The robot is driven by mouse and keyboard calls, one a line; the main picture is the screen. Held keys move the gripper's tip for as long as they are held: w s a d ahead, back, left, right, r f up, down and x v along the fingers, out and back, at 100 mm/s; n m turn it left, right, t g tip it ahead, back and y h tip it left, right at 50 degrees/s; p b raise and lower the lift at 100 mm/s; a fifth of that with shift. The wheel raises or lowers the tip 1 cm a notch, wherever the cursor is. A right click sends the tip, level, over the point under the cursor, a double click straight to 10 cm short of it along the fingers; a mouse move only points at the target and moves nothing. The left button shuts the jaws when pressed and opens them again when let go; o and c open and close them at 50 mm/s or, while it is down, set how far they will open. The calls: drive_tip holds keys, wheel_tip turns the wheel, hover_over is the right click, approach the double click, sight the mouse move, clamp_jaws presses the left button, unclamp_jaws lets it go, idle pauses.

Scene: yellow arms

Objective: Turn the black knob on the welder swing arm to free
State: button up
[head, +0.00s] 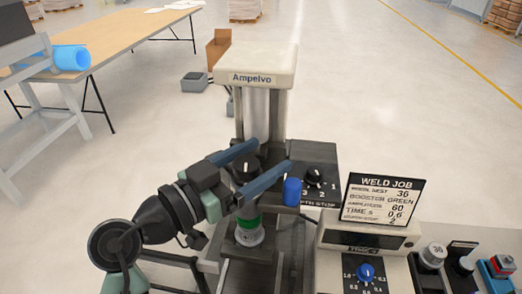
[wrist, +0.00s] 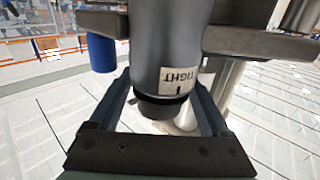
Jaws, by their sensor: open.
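The welder (head: 256,79) stands in the middle of the head view, with a pale top marked "Ampelvo". A black knob (head: 246,164) with a light mark on top sits at its front, between the blue fingers of my gripper (head: 272,155). In the wrist view the black knob (wrist: 160,109) is at the end of a grey cylinder with a "TIGHT" label (wrist: 180,79). My gripper (wrist: 160,82) is open there, one finger on each side of the knob and cylinder. Gaps appear between fingers and knob, but I cannot tell about contact. Part of the swing arm is hidden.
A depth-stop dial (head: 315,178) and a blue cylinder (head: 291,191) are close to the right finger. A weld job card (head: 383,200) stands above a control box with a blue knob (head: 365,272). Nest holders (head: 433,256) are at right. A table (head: 120,40) is behind left.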

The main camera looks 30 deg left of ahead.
drive_tip(key=shift+w+d, duration=0.1)
drive_tip(key=shift+w, duration=0.05)
drive_tip(key=shift+c, duration=0.2)
clamp_jaws()
